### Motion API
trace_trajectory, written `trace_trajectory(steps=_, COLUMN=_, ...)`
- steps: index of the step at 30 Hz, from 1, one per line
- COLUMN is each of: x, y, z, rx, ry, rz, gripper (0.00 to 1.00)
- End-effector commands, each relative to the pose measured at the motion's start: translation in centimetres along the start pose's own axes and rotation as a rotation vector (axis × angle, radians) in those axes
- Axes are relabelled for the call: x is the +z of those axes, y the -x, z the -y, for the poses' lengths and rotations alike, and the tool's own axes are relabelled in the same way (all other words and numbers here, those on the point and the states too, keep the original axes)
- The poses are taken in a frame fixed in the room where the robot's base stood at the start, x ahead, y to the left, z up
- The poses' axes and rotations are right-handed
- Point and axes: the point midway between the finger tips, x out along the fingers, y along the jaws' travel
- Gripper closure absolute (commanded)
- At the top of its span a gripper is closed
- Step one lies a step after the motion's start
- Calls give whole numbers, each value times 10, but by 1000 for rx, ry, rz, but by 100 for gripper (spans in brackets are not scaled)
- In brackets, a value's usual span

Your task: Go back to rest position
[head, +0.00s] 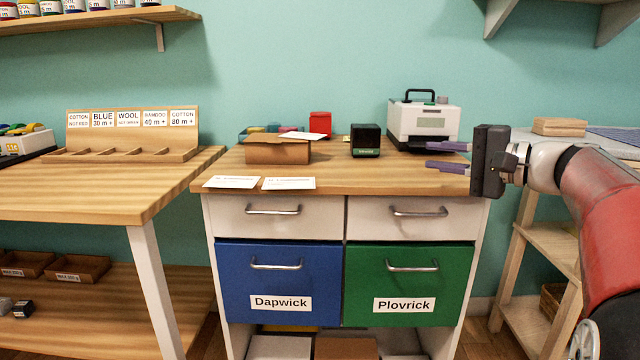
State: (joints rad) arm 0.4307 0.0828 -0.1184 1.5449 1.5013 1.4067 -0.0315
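My gripper (446,156) is at the right of the head view, in front of the right end of the wooden cabinet top (350,182). Its two purple fingers point left and are spread apart, with nothing between them. My red and white arm reaches in from the right edge. The gripper covers part of the counter's right end.
The cabinet has a blue drawer (279,284) and a green drawer (408,285), both shut. A cardboard box (277,152), white cards (288,184), a black box (366,141) and a white machine (423,120) stand on top. A wooden shelf (545,251) is at right.

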Motion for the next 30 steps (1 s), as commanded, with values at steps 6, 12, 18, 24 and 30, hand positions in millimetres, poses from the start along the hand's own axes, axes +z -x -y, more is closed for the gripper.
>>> trace_trajectory(steps=6, x=22, y=-6, z=-9, rx=81, ry=10, rz=8, gripper=80)
trace_trajectory(steps=12, x=55, y=-12, z=-29, rx=208, ry=36, rz=19, gripper=80)
trace_trajectory(steps=18, x=103, y=-10, z=-60, rx=399, ry=101, rz=36, gripper=80)
trace_trajectory(steps=24, x=169, y=13, z=-110, rx=678, ry=260, rz=65, gripper=80)
trace_trajectory(steps=30, x=228, y=72, z=-175, rx=1019, ry=595, rz=102, gripper=80)
